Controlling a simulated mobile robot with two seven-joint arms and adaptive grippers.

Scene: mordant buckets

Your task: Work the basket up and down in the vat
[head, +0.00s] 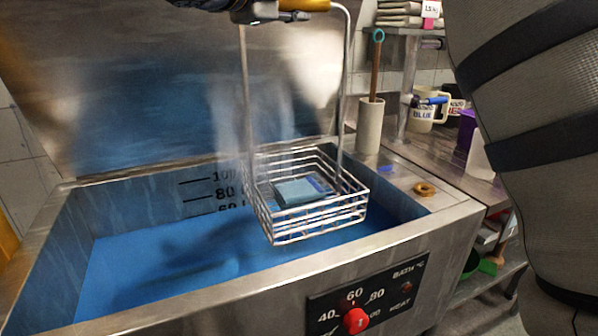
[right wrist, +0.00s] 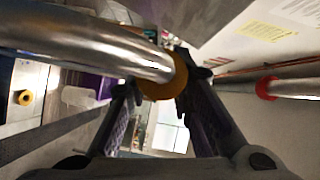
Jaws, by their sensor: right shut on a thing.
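A wire basket (head: 308,200) hangs from its tall metal handle (head: 344,90) over the vat (head: 240,290). A folded blue-grey cloth (head: 298,190) lies in it. The basket's floor appears to be above the blue liquid (head: 150,265). My right gripper (head: 292,14) is at the top edge of the head view, shut on the handle's orange grip. My left gripper is not in view.
A red dial (head: 355,320) is on the vat's front panel. A wooden stick stands in a pale holder (head: 370,125) behind the right rim, with a brown ring (head: 425,188) nearer. Mugs (head: 424,112) stand on the right counter. The raised lid (head: 160,90) is behind.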

